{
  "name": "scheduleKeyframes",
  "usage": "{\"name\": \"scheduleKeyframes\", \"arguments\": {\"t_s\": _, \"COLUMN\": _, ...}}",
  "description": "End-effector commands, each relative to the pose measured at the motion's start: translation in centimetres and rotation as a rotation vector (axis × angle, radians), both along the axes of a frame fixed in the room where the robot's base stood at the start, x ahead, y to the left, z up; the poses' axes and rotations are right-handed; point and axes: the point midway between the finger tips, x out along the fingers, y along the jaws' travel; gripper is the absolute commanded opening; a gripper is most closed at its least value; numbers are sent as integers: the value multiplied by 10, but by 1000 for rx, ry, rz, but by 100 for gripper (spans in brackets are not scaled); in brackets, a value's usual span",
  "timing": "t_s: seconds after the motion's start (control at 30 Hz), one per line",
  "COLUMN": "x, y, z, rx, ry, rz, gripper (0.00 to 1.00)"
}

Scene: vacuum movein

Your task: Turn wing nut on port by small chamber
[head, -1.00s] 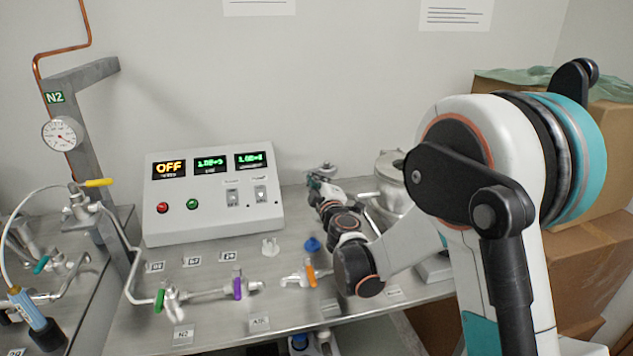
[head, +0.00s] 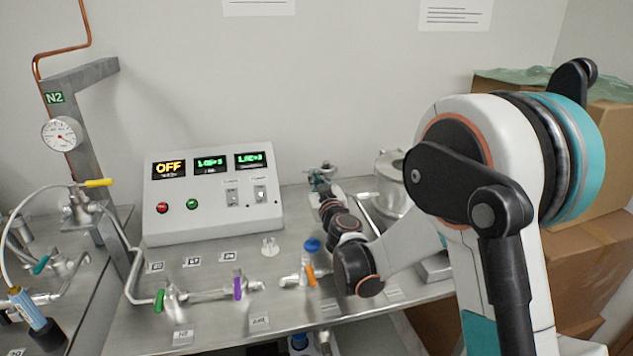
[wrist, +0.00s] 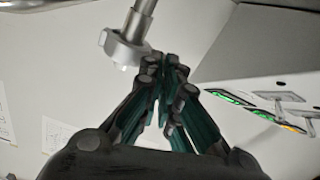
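A metal port with a clamp (head: 326,168) stands at the back of the bench, left of the small metal chamber (head: 390,185). In the wrist view the clamp (wrist: 122,48) sits around a thin metal tube, up and left of my fingertips. A pale small part at its lower side may be the wing nut; it is too blurred to be sure. My gripper (wrist: 166,66) has its teal-padded fingertips drawn together close beside the clamp. No object shows between them. In the head view my gripper (head: 318,184) is small, just below the clamp and partly hidden by my wrist.
A control box (head: 212,195) with lit displays stands left of my gripper. Valves with green, purple and orange handles (head: 238,286) line the bench front. A blue cap (head: 312,244) and a white fitting (head: 270,247) are on the bench. Cardboard boxes (head: 590,240) stand at right.

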Motion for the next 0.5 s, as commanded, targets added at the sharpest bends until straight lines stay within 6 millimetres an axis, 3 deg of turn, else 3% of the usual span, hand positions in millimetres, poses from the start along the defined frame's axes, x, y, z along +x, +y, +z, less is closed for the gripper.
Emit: {"name": "scheduleKeyframes", "arguments": {"t_s": 0.5, "x": 0, "y": 0, "z": 0, "rx": 149, "ry": 43, "rz": 1, "gripper": 0}}
